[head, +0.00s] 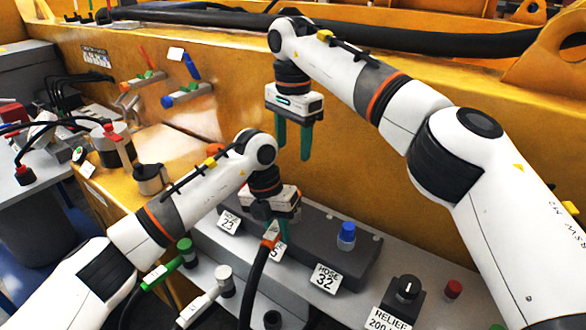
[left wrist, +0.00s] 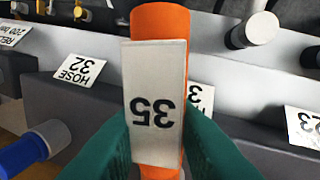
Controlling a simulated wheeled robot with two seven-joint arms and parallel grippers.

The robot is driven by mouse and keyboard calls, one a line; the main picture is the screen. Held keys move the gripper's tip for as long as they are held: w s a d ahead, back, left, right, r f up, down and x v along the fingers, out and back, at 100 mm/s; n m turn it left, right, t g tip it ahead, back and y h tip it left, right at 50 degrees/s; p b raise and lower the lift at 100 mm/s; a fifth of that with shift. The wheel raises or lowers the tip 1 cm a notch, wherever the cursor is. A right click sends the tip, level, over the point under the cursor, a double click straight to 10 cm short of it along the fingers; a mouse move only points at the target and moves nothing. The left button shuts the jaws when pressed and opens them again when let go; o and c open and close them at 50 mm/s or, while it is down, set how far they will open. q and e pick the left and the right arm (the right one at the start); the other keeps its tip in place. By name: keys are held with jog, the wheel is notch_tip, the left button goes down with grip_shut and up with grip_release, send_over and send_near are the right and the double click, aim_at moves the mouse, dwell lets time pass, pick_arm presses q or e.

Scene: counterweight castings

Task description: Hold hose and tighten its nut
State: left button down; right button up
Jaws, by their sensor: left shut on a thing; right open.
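My left gripper (head: 277,226) is low over the grey manifold block (head: 318,243). Its green fingers are shut on the hose (head: 257,278), a black hose with an orange end sleeve. In the left wrist view the sleeve (left wrist: 160,22) stands between the fingers (left wrist: 158,150), with a white tag (left wrist: 155,75) reading 35, upside down. The nut cannot be made out, and the hose's lower end is hidden behind the tag and fingers. My right gripper (head: 293,138) is open and empty, pointing down, above and slightly right of the left one.
A blue-capped port (head: 346,235) and a HOSE 32 label (head: 325,278) are on the block. A RELIEF knob (head: 406,289) and a red button (head: 453,289) stand at right. The yellow wall (head: 225,75) rises behind.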

notch_tip(320, 180, down, 12)
jog(key=shift+f+n, duration=0.1)
jog(key=shift+n, duration=1.1)
jog(key=shift+c, duration=0.3)
jog(key=c, duration=0.9)
jog(key=m, duration=0.4)
jog(key=shift+m, duration=0.4)
jog(key=shift+c, duration=0.2)
jog(key=o, duration=1)
